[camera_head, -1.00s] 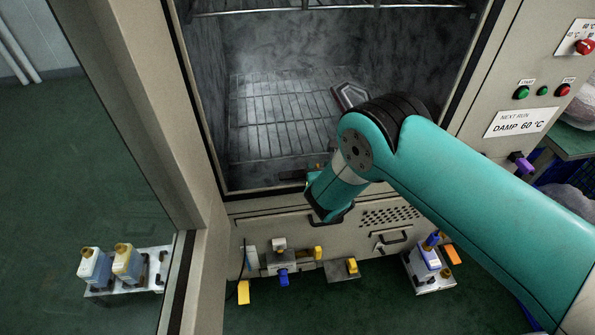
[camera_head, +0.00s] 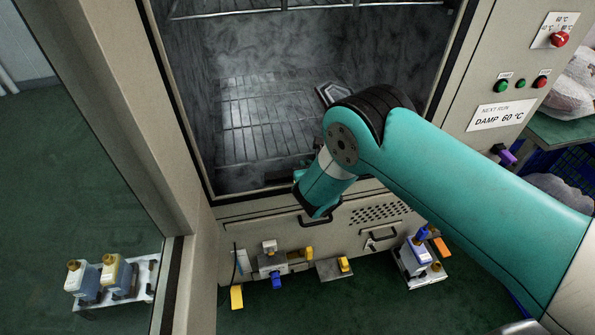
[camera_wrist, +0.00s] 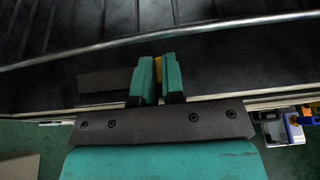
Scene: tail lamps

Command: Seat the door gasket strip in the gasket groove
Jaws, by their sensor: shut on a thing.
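My gripper (camera_wrist: 159,80) is at the lower front edge of the open chamber. In the wrist view its two green fingers are closed on a small yellow-orange piece (camera_wrist: 158,67), which looks like a grip tab of the door gasket strip. A dark flat bar (camera_wrist: 103,83), apparently the strip, shows left of the fingers, by the sill. The rest of it is hidden by the fingers and palm.
The chamber has a wire rack (camera_head: 262,125) and a metal piece (camera_head: 335,92) inside. The open door (camera_head: 110,120) stands at left. Bottles (camera_head: 84,280) stand on a plate at lower left. Fittings with yellow and blue knobs (camera_head: 277,282) sit below the front panel. A control panel (camera_head: 505,90) is at right.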

